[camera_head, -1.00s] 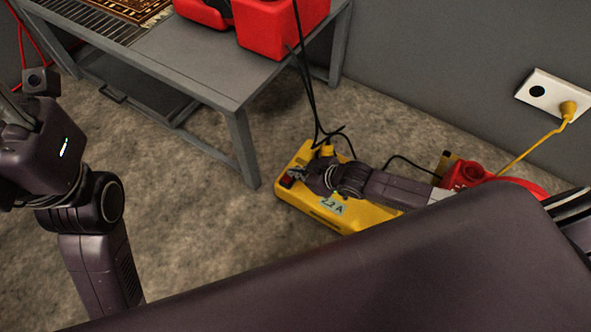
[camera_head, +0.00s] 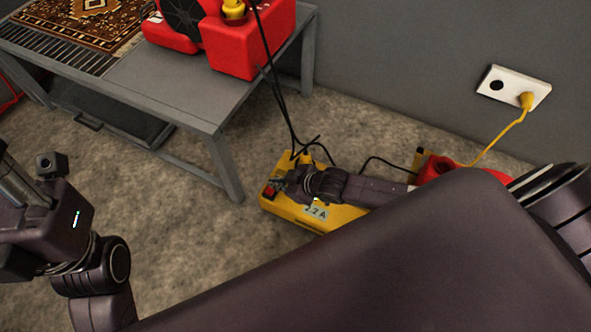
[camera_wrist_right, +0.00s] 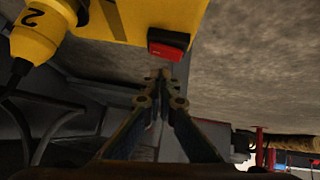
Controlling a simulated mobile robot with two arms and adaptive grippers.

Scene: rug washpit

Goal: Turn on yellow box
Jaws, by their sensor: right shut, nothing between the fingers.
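The yellow box (camera_head: 290,208) lies on the floor to the right of the grey table, with a label reading 2.2 A on its side. A red switch (camera_head: 269,191) is at its left end. In the right wrist view the red switch (camera_wrist_right: 169,44) is on the edge of the yellow box (camera_wrist_right: 135,18). My right gripper (camera_head: 279,184) is shut and empty close by the switch; its fingertips (camera_wrist_right: 160,75) show just below it in the wrist view, and I cannot tell whether they touch. My left arm is at the left edge; its fingers are not clearly visible.
A grey table (camera_head: 180,95) holds a patterned rug (camera_head: 85,38) and a red machine (camera_head: 252,42). Black cables hang from it to the box. A yellow plug (camera_wrist_right: 36,38) sits on the box. A wall socket (camera_head: 513,87) and a red reel (camera_head: 437,168) are at the right.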

